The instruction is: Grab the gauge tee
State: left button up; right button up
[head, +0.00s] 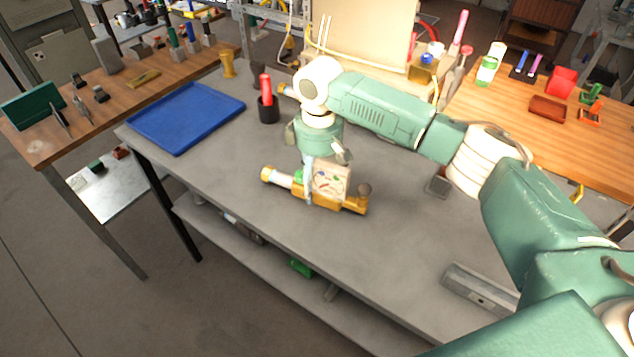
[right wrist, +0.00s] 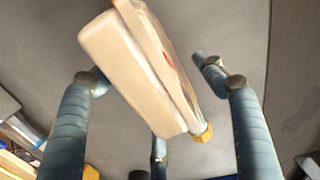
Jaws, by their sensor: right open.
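The gauge tee (head: 350,204) lies on the grey workbench (head: 225,185) in the head view. It has a brass body, a white section with a brass end at the left, and a cream square gauge block. My right gripper (head: 322,178) points down over its middle, with a blue-grey finger beside the block. In the right wrist view the cream block (right wrist: 135,75) and a yellow end (right wrist: 206,132) show between the spread fingers of the gripper (right wrist: 150,75). The fingers are open; whether one touches the block is unclear. My left gripper is not in view.
A blue tray (head: 187,117) lies at the bench's left. A red-handled tool stands in a black cup (head: 268,109) behind the gripper. A grey metal channel (head: 480,290) lies at the front right. The bench left of the tee is clear.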

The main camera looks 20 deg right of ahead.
jog(key=shift+f, duration=0.9)
jog(key=shift+c, duration=0.5)
grip_shut()
jog(key=shift+r, duration=0.1)
